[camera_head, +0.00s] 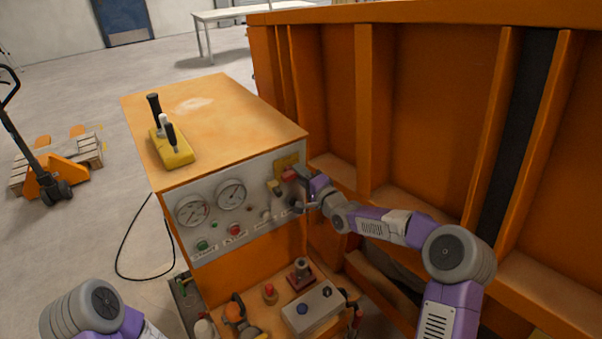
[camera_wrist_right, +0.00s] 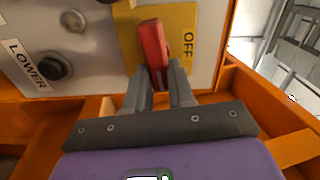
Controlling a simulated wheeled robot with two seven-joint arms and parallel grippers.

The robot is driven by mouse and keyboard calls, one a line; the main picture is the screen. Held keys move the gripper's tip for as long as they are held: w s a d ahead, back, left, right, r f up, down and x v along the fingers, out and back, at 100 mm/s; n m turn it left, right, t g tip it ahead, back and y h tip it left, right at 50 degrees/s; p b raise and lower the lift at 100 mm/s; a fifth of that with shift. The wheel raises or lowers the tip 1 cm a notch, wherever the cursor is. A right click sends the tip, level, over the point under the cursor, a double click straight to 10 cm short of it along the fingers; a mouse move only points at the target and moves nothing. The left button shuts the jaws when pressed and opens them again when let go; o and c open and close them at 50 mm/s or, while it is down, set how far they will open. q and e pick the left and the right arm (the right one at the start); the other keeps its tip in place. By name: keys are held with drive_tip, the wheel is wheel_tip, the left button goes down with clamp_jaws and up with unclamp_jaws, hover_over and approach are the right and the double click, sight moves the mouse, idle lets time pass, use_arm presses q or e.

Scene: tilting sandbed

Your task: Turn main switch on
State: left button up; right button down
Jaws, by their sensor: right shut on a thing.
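The main switch has a red handle (camera_wrist_right: 153,42) on a yellow plate (camera_wrist_right: 186,25) marked OFF, at the right end of the grey control panel (camera_head: 262,174). In the head view the red handle (camera_head: 289,175) shows just left of my right gripper (camera_head: 300,185). In the right wrist view my right gripper (camera_wrist_right: 160,88) has its two fingers closed around the lower part of the handle, which leans slightly left in the picture. My left gripper is not in view; only part of my left arm shows at the bottom left.
The panel carries two gauges (camera_head: 231,194), several buttons and a black LOWER knob (camera_wrist_right: 53,67). A yellow lever box (camera_head: 174,150) sits on the orange cabinet (camera_head: 225,115). A high orange wall (camera_head: 430,110) stands close on the right. A lower shelf holds a grey box (camera_head: 313,309) and other parts.

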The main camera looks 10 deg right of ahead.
drive_tip(key=shift+m, duration=0.6)
drive_tip(key=shift+f, duration=0.1)
drive_tip(key=c, duration=1)
unclamp_jaws()
drive_tip(key=shift+o, duration=0.2)
drive_tip(key=shift+s, duration=0.1)
drive_tip(key=v, duration=0.7)
drive_tip(key=shift+s, duration=0.15)
